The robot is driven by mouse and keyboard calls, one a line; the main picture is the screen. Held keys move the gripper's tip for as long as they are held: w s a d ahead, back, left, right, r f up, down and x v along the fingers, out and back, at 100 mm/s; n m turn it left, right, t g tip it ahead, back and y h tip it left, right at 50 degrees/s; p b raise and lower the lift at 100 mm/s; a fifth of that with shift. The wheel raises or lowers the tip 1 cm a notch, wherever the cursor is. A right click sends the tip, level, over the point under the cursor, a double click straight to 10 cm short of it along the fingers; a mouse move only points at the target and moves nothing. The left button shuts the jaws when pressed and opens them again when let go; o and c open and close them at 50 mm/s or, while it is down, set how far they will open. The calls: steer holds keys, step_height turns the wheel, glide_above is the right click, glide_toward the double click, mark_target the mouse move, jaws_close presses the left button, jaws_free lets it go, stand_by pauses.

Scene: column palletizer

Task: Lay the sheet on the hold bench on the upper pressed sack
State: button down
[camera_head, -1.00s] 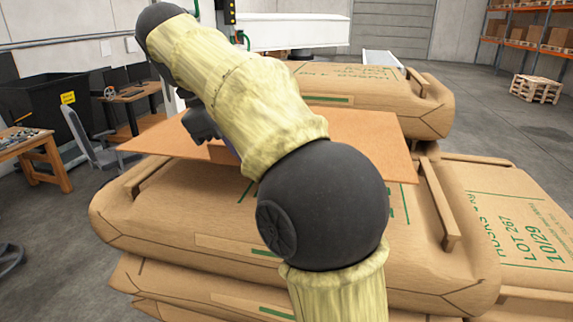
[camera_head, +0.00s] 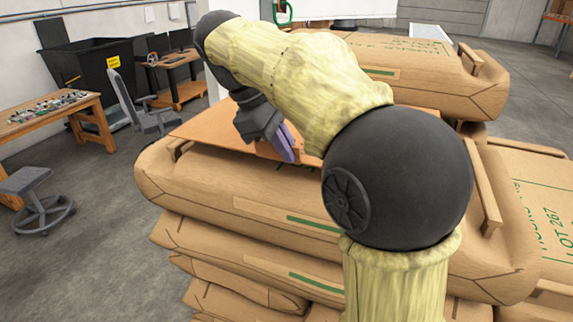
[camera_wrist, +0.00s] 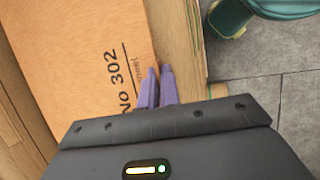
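The sheet (camera_head: 205,124) is a flat orange-brown board over the top of the front sack stack. Its left corner is close to the wooden strip on the upper sack (camera_head: 190,190); I cannot tell whether it touches. My arm hides its right part. My gripper (camera_head: 288,150) points down at the sheet's near side, its purple fingers almost together beside a small brown flap. The wrist view shows the sheet (camera_wrist: 75,60) with "NO 302" print left of the fingers (camera_wrist: 159,85). The fingers look shut on its edge, though the contact is partly hidden.
Another sack (camera_head: 430,75) with green print lies behind, and a printed sack (camera_head: 535,200) lies to the right. A workbench (camera_head: 50,110), stool (camera_head: 35,195), chair (camera_head: 140,110) and black bin (camera_head: 95,70) stand left. Grey floor is free at the front left.

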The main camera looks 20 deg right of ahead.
steer(key=shift+f, duration=0.1)
steer(key=shift+f+p, duration=0.4)
steer(key=shift+f, duration=1.75)
steer(key=c, duration=1.6)
jaws_free()
steer(key=shift+r, duration=0.25)
steer(key=p+v, duration=0.1)
steer(key=v, duration=1.1)
